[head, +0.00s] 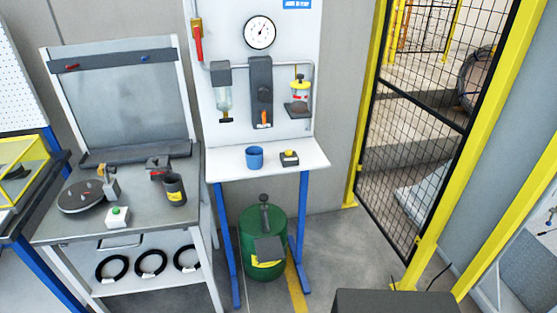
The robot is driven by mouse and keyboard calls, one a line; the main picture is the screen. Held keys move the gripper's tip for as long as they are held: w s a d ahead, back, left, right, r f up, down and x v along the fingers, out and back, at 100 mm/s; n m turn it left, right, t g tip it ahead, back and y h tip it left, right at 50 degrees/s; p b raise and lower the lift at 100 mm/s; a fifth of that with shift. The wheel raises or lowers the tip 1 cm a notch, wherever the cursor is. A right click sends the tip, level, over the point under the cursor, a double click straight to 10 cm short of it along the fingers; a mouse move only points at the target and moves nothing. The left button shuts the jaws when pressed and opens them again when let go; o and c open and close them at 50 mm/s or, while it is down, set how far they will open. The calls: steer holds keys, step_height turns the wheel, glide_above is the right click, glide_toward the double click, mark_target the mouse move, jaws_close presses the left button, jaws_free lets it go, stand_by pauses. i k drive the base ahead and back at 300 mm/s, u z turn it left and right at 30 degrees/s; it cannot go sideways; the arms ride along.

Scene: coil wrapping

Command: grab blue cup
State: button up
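The blue cup (255,158) stands upright on the small white table (228,172) with blue legs, left of its middle. Its open top faces up, and nothing touches it in this view. My gripper is not in view.
A panel with a gauge (260,33) rises behind. A green drum (250,238) stands under the table. A grey workbench (140,205) holding a dark cup (174,190) is at left. A yellow-framed mesh fence (420,110) is at right.

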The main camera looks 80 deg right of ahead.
mark_target(253, 154)
steer(key=u, duration=0.1)
steer(key=k, duration=1.3)
steer(key=z, duration=0.3)
steer(key=i, duration=1)
steer(key=u, duration=0.05)
